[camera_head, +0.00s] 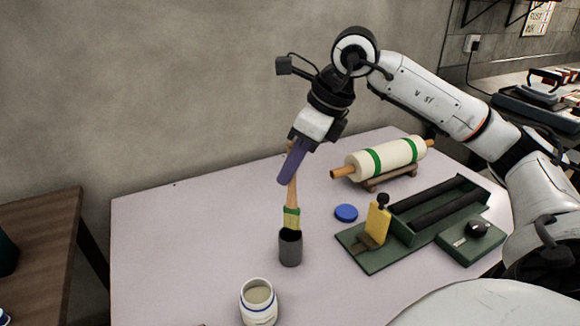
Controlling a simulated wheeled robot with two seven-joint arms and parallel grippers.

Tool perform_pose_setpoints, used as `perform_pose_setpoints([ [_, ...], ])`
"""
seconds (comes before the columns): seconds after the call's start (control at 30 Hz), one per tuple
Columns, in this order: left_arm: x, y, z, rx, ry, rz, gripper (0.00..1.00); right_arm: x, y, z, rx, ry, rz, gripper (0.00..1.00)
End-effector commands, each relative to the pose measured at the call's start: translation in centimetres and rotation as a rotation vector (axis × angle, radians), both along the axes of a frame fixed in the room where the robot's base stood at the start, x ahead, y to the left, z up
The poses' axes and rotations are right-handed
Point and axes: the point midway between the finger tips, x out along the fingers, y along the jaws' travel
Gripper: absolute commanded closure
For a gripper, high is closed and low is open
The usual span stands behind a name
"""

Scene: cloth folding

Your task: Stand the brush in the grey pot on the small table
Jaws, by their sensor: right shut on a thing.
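The brush (291,211) has a wooden handle, a green band and pale bristles. It is nearly upright, and its bristle end meets the mouth of the grey pot (290,250); I cannot tell how far inside it reaches. The grey pot stands on the small pale table (180,240). My right gripper (290,172) comes from the upper right and is shut on the upper part of the brush handle, above the pot. My left gripper is not in view.
A white jar (258,303) stands in front of the pot. To the right are a blue lid (346,213), a green tool with a yellow block (377,222), and a roller (385,158) on a stand. The table's left side is clear.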

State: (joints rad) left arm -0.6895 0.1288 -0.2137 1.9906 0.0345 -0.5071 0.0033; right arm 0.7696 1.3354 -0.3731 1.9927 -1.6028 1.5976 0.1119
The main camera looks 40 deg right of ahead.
Motion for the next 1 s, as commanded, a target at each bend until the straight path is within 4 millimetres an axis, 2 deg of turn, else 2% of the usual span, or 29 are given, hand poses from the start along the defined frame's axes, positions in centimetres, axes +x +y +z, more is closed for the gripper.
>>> perform_pose_setpoints([
  [0.03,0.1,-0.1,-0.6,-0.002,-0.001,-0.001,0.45,0.0,0.0,-0.8,-0.001,0.0,0.0,1.0],
  [0.6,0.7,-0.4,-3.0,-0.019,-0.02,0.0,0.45,0.0,0.0,-5.3,-0.001,0.0,0.0,1.0],
  [1.0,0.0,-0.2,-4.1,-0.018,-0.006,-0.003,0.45,0.0,0.0,-6.7,-0.001,0.0,0.0,1.0],
])
